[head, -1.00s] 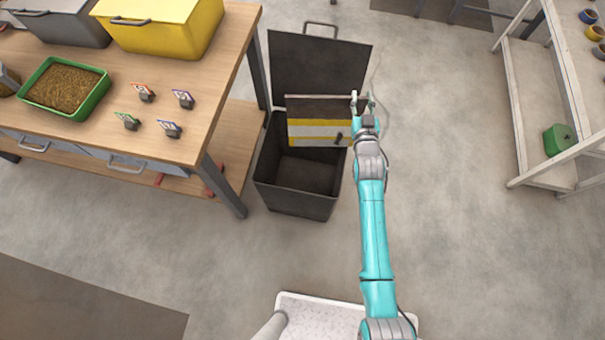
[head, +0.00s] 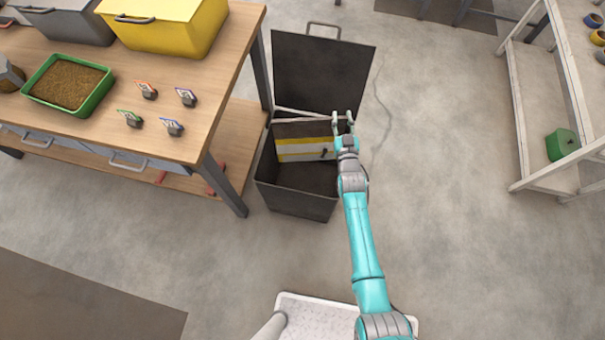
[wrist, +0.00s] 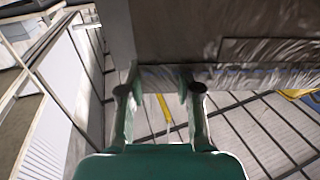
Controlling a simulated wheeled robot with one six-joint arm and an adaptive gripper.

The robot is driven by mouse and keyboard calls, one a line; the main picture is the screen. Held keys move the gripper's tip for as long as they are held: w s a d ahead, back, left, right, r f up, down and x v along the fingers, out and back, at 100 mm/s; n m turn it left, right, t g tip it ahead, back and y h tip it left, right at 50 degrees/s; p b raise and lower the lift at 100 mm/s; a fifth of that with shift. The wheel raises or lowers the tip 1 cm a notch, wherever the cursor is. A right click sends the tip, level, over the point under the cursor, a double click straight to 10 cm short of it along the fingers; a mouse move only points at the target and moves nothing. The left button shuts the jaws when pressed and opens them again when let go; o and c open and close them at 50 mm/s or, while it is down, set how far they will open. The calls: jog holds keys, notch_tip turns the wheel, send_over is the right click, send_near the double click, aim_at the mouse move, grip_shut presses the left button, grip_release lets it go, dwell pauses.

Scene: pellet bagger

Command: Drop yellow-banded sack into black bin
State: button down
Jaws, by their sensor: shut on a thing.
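The sack (head: 303,142) is dark and pale grey with a yellow band. It hangs within the opening of the black bin (head: 296,203), towards its back, and its lower part seems to be below the rim. The bin's lid (head: 322,72) stands open behind it. My gripper (head: 343,118) is shut on the sack's top edge at its right end, near the bin's back right corner. In the wrist view the fingers (wrist: 160,88) meet a grey edge strip; I cannot tell sack from bin surfaces there.
A wooden workbench (head: 225,65) stands close left of the bin, with a yellow tub (head: 165,28), a green tray (head: 68,84) and several small tagged items. A pale shelf (head: 528,120) stands far right.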

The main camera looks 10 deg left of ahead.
jog(key=c, duration=0.7)
grip_release()
jog(key=shift+f, duration=0.1)
jog(key=v, duration=1.2)
